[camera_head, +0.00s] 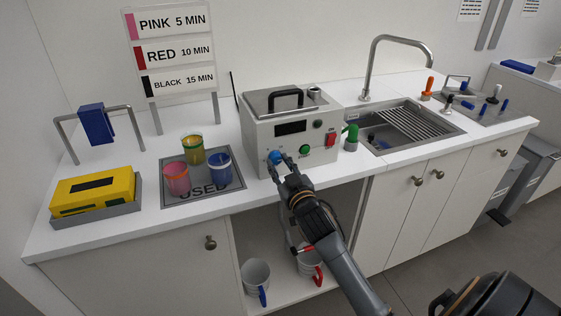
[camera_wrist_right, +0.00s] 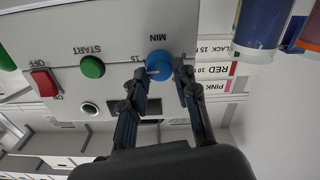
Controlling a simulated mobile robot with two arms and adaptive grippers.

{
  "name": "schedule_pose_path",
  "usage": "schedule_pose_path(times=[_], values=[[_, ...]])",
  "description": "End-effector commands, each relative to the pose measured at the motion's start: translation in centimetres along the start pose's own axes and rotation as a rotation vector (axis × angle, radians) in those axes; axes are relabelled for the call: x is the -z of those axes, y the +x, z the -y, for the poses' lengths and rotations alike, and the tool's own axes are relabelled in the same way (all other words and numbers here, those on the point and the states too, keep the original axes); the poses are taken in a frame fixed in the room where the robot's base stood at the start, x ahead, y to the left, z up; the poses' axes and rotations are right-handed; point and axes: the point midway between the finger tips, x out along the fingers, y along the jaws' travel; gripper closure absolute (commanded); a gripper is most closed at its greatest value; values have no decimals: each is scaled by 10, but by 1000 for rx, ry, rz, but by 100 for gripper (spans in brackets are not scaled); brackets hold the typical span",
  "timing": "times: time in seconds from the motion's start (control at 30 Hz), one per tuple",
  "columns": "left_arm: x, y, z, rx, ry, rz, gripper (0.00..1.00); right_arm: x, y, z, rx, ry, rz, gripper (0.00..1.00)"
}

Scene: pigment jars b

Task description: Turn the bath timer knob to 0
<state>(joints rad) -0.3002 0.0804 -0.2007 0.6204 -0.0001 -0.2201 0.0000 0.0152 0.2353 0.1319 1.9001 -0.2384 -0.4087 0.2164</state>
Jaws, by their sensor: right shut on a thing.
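The blue timer knob (camera_head: 275,157) sits on the lower left of the front of the grey bath unit (camera_head: 262,130). My right gripper (camera_head: 281,162) is at the knob, its fingers shut on it. In the right wrist view, which is upside down, the knob (camera_wrist_right: 160,62) lies between the two fingers (camera_wrist_right: 160,75). A pale pointer mark shows at the knob's left edge, on the side of the "15" label. The "0" label is on the other side, partly by a finger. "MIN" is printed beside the knob. My left gripper is not in view.
A green start button (camera_head: 304,150) and a red switch (camera_head: 331,139) are to the knob's right. Jars stand on the "USED" mat (camera_head: 170,198) to the left. A green-handled object (camera_head: 351,138) stands between unit and sink (camera_head: 392,151).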

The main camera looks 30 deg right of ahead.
Motion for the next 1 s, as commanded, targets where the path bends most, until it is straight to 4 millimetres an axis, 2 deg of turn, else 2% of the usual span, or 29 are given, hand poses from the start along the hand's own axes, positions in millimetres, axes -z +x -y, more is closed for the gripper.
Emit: schedule_pose_path(times=[0.03,0.3,1.0], values=[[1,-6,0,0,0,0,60,2,0,0,1,-47,3,100],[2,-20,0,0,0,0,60,2,0,0,1,-307,1,100],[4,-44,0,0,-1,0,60,0,0,1,2,-971,0,100]])
